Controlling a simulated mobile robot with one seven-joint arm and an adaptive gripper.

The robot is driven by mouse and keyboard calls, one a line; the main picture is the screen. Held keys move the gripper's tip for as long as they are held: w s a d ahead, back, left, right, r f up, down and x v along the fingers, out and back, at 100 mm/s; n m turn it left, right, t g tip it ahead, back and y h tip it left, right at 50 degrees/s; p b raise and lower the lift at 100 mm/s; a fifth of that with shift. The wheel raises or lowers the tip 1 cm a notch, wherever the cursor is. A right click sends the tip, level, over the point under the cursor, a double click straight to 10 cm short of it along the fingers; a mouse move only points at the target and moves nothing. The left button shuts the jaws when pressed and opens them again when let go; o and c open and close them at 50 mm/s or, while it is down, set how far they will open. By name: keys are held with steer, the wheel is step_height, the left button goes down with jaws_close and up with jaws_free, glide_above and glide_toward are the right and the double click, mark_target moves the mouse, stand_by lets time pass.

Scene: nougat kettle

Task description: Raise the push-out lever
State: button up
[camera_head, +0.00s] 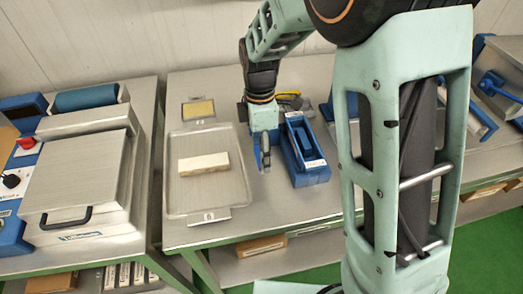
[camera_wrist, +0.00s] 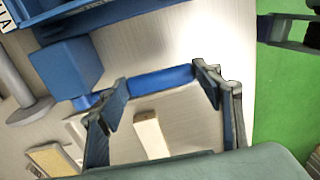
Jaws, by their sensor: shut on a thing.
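A blue push-out device (camera_head: 305,150) with an open trough stands on the metal table, right of the tray. In the wrist view, a blue block (camera_wrist: 65,68) and a blue rim with a white label show at the upper left. My gripper (camera_head: 264,158) is low at the device's left side, between it and the tray. In the wrist view, my gripper (camera_wrist: 160,88) has its fingers at the two ends of a blue bar (camera_wrist: 162,80), which looks like the push-out lever. The fingers are shut on it. In the head view, my gripper hides the lever.
A metal tray (camera_head: 178,204) holds a cream bar (camera_head: 203,163), also in the wrist view (camera_wrist: 150,135). A small yellow slab (camera_head: 198,109) lies behind the tray. A press (camera_head: 80,175) stands on the left table. My arm hides part of the right side.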

steer(key=shift+w+r+g+p, duration=0.2)
steer(key=shift+r+g+p, duration=0.3)
steer(key=shift+p, duration=0.5)
steer(key=shift+w+r+g+p, duration=0.15)
steer(key=shift+r+g+p, duration=0.15)
steer(key=shift+r+p, duration=0.5)
steer(key=p, duration=0.1)
steer(key=g+p, duration=0.1)
steer(key=shift+w+a+r+h+p, duration=0.2)
steer(key=shift+w+r+h+p, duration=0.1)
steer(key=shift+r+h, duration=0.1)
steer(key=shift+w+a+r+g+h+p, duration=0.15)
steer(key=shift+w+r+g+p, duration=0.2)
steer(key=shift+g+p, duration=0.2)
steer(key=shift+w+a+r+g+h+p, duration=0.1)
steer(key=shift+w+r+g+h+p, duration=0.15)
steer(key=shift+g+p, duration=0.3)
steer(key=shift+w+a+r+g, duration=0.1)
steer(key=shift+w+r+g, duration=0.3)
steer(key=shift+g, duration=0.3)
steer(key=shift+w+r, duration=0.1)
steer(key=o, duration=1.7)
